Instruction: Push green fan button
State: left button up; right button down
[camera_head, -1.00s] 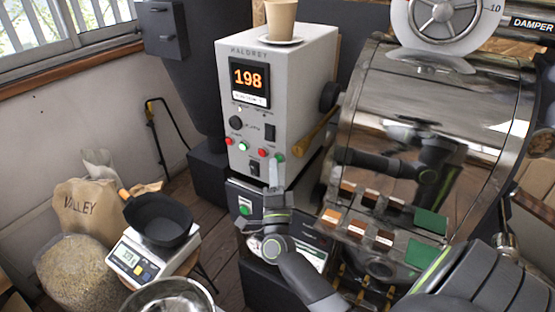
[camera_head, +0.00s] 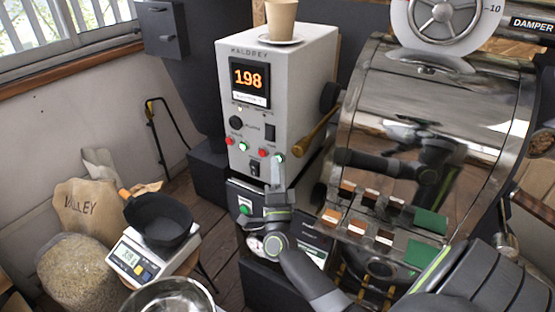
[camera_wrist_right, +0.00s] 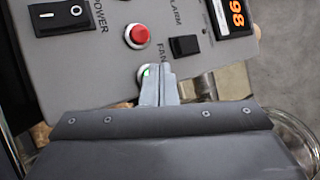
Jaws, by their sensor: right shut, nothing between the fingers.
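The control box (camera_head: 302,100) is a light grey cabinet with an orange 198 display. In the right wrist view, the green fan button (camera_wrist_right: 146,71) shows as a green sliver beside the FAN label, partly hidden by my right fingertips (camera_wrist_right: 157,78). The tips overlap the button; I cannot tell whether it is pressed in. My left gripper is not in view.
The shiny roaster drum (camera_head: 430,110) stands to the right. A cup (camera_head: 281,18) stands on top of the control box. A scale (camera_head: 140,257) with a black pan stands at left.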

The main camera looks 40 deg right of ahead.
jog(key=shift+s+a, duration=0.3)
jog(key=shift+a, duration=0.45)
jog(key=shift+s+a+b, duration=0.1)
jog(key=shift+s+a, duration=0.2)
jog(key=shift+a, duration=0.45)
jog(key=shift+s+a+b, duration=0.1)
jog(key=shift+s+a, duration=0.25)
jog(key=shift+a, duration=0.45)
jog(key=shift+s+a+b, duration=0.1)
jog(key=shift+s+a, duration=0.2)
jog(key=shift+a, duration=0.45)
jog(key=shift+f, duration=0.1)
